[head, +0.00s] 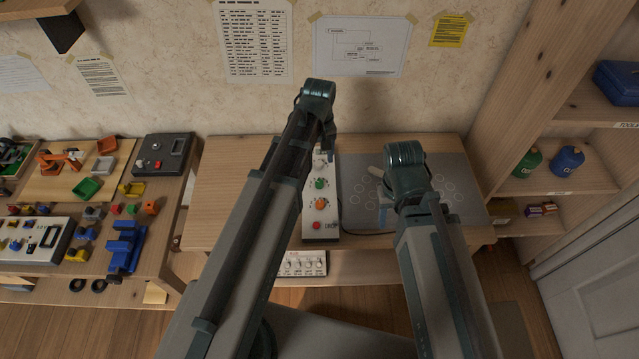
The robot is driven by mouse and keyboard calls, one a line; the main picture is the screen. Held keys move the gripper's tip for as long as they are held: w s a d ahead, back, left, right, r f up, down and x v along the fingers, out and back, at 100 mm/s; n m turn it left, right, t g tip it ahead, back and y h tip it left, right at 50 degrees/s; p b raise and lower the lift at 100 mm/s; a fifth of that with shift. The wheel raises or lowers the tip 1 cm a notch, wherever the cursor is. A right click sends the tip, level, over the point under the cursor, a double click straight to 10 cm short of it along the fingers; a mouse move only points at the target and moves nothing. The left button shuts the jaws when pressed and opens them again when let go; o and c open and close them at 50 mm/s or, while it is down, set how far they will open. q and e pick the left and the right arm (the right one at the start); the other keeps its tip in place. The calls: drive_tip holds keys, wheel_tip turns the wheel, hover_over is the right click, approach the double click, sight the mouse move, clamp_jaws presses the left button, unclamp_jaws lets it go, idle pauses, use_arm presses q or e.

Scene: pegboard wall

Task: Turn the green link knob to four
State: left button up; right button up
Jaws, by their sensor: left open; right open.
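A narrow white panel (312,229) lies on the wooden table in the head view, with its upper part partly behind my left arm. On it are a green knob (320,184), an orange knob (320,203) below it and a red button (316,225) at the near end. The knob's pointer and scale marks are too small to read. My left gripper (329,152) is open over the far end of the panel, above the green knob in the picture, mostly hidden by its wrist. My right gripper (382,190) is open and points down over the grey mat, right of the panel.
The grey mat (455,175) with ring outlines covers the table's right side. A dark cable runs along its near edge. The table's left part (232,165) is clear. Another table at left holds a grey box (165,155) and many coloured parts. Shelves (560,180) stand at right.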

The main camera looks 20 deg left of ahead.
sight(319, 182)
use_arm(q)
wheel_tip(319, 182, down, 11)
drive_tip(key=b, duration=0.9)
drive_tip(key=shift+r+b, duration=0.2)
drive_tip(key=shift+b, duration=0.1)
clamp_jaws()
